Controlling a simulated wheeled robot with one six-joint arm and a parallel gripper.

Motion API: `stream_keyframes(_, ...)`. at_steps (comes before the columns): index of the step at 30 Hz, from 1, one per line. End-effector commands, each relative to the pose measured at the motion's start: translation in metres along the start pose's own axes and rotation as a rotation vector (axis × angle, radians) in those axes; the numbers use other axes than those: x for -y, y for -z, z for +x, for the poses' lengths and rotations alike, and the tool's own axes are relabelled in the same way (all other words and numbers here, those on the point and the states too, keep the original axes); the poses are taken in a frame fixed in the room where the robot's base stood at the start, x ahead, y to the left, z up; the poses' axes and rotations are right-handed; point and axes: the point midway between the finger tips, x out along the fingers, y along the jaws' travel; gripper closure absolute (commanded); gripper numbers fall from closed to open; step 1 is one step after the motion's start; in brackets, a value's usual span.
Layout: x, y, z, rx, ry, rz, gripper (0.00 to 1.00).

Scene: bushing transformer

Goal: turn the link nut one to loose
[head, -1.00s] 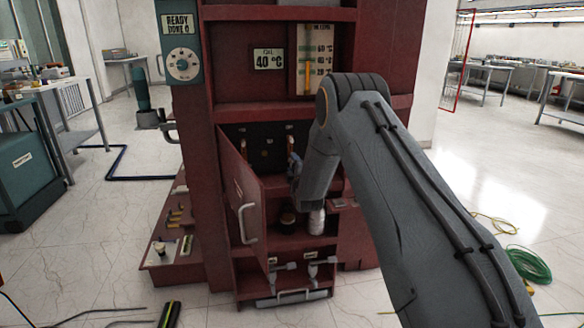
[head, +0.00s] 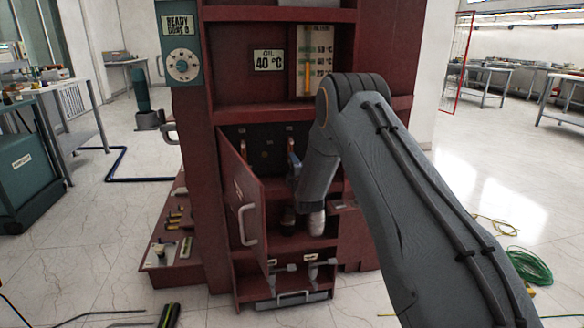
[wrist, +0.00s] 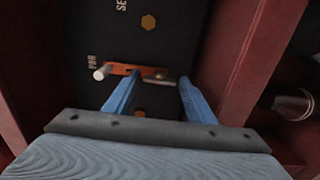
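In the wrist view, a copper-orange link bar (wrist: 120,69) lies across the black panel (wrist: 105,30). A pale cylindrical stud or nut (wrist: 101,73) stands at its left end. A smaller grey metal piece, seemingly a nut (wrist: 158,76), sits to its right. I cannot tell which is link nut one. My gripper (wrist: 160,78) has its two blue fingers apart, one on each side of the grey piece. The left finger overlaps the bar in view; contact is not clear. In the head view my gripper (head: 293,165) reaches into the cabinet opening, mostly hidden by my arm.
Red cabinet walls (wrist: 250,70) stand close on both sides of the gripper. The cabinet door (head: 240,195) hangs open at left. Gold hex heads (wrist: 148,22) show on the panel. A round metal-capped part (wrist: 292,104) is at right.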

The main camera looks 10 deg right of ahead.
Motion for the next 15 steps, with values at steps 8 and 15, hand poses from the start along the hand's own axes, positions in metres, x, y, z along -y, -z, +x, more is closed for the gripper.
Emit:
stream_keyframes(8,0.000,-0.001,0.000,0.001,-0.001,0.001,0.41)
stream_keyframes(15,-0.001,-0.001,-0.015,0.001,0.000,0.001,0.41)
